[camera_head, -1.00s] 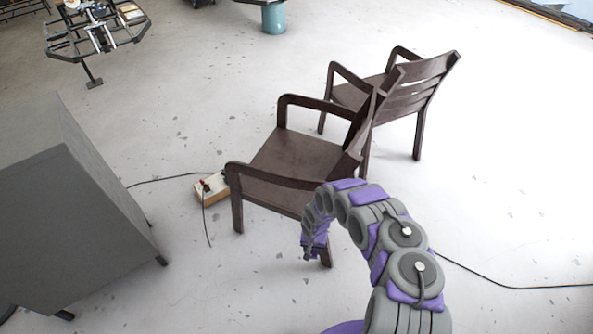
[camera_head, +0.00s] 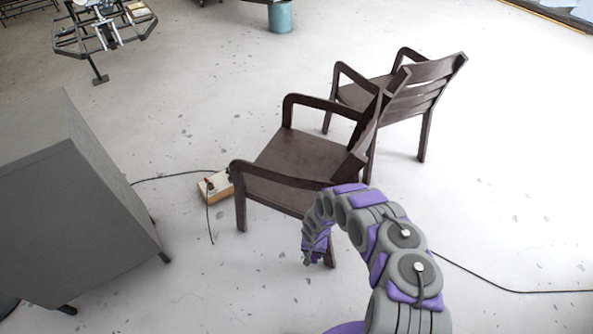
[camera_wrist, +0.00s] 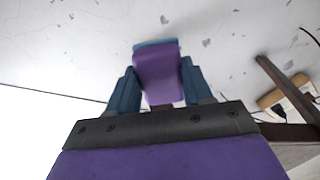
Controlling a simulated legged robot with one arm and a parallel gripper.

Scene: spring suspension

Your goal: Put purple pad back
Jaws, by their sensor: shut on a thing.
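The purple pad (camera_wrist: 160,73) is between the two dark blue fingers of my gripper (camera_wrist: 158,88) in the wrist view. The gripper is shut on it, and a blue edge shows along the pad's far side. In the head view my gripper (camera_head: 316,255) hangs low beside a front leg of the nearer chair. The pad cannot be made out in that view.
Two dark brown wooden chairs, a nearer one (camera_head: 300,155) and a farther one (camera_head: 405,100), stand ahead. A grey cabinet (camera_head: 75,200) is at left. A small box (camera_head: 215,188) with a cable lies between. Pale floor (camera_head: 500,200) is open at right.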

